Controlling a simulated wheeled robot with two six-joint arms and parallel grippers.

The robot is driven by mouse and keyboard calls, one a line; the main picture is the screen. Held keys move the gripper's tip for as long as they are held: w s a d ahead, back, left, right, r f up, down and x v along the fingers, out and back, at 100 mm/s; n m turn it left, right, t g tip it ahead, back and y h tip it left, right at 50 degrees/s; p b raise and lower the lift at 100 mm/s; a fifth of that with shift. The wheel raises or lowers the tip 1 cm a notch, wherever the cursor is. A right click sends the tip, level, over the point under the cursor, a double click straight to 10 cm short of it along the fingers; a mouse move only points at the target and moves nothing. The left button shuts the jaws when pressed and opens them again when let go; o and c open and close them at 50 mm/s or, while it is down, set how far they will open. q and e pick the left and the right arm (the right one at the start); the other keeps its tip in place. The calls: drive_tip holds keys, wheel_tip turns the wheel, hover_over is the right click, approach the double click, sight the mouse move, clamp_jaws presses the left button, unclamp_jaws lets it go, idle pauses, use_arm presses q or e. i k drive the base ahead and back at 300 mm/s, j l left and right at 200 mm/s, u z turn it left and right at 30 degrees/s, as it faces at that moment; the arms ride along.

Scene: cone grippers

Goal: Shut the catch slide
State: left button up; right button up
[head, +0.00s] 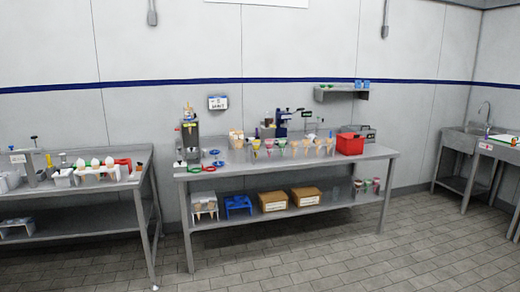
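No catch slide can be made out for sure at this distance. A tall grey device (189,133) with a cone-shaped top stands at the left end of the middle steel table (300,174). A dark blue device (283,123) with a side arm stands at the back of the same table. A grey box-like unit (360,131) stands at the back right of it. Whether any of these carries the slide is too small to tell. Neither of my grippers is in view.
A rack of colourful cones (293,148) and a red bin (350,143) stand on the middle table. Cardboard boxes (273,201) sit on its lower shelf. Another steel table (80,189) is at left, a sink (470,136) at right. The tiled floor (330,258) in front is clear.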

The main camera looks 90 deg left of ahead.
sight(192, 154)
drive_tip(key=u, duration=3.3)
drive_tip(key=i+z, duration=0.15)
drive_tip(key=i, duration=0.4)
drive_tip(key=i+j+z, duration=0.1)
drive_tip(key=i, duration=0.4)
drive_tip(key=i+j+z, duration=0.15)
drive_tip(key=i, duration=0.4)
drive_tip(key=i+j+z, duration=0.15)
drive_tip(key=i, duration=0.35)
drive_tip(key=j, duration=0.1)
